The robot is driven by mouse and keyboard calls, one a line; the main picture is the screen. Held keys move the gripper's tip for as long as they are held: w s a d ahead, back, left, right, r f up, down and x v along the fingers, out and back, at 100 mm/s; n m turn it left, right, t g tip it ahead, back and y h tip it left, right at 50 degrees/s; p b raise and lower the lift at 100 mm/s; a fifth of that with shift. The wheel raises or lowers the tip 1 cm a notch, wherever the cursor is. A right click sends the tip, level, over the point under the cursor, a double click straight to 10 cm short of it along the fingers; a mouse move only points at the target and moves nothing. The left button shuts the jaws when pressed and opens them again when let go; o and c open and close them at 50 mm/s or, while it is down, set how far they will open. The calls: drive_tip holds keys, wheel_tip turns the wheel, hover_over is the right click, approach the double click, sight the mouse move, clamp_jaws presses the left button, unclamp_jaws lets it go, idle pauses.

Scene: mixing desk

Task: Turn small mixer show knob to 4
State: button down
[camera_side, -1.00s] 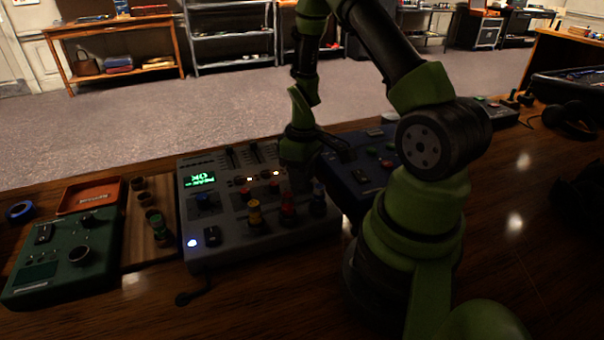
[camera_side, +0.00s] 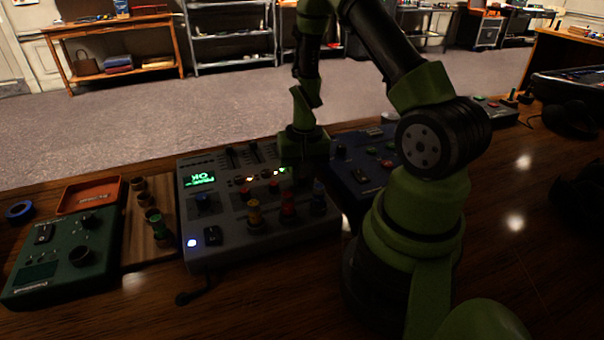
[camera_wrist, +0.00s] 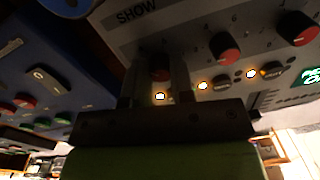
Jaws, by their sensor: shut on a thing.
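The small mixer (camera_side: 262,238) is a grey console on the wooden desk in the side view, with faders, knobs and a green lit display (camera_side: 201,179). My gripper (camera_side: 301,172) points down over its right part. In the wrist view my gripper (camera_wrist: 153,80) has its two fingers on either side of the red-topped show knob (camera_wrist: 160,74), shut on it, beside the printed word SHOW. The fingers hide much of this knob and its number marks, so its setting cannot be read. In the side view my gripper hides the knob.
Two more red-topped knobs (camera_wrist: 225,46) sit beside it on the panel. Coloured knobs (camera_side: 254,213) stand along the mixer's front. A blue console (camera_side: 357,172) adjoins on the right. A wooden strip (camera_side: 146,235) with small cups and a green console (camera_side: 62,255) lie left.

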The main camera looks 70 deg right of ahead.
drive_tip(key=shift+m, duration=0.9)
drive_tip(key=c, duration=1)
unclamp_jaws()
drive_tip(key=r, duration=1)
drive_tip(key=shift+s+d, duration=0.1)
drive_tip(key=shift+s, duration=0.1)
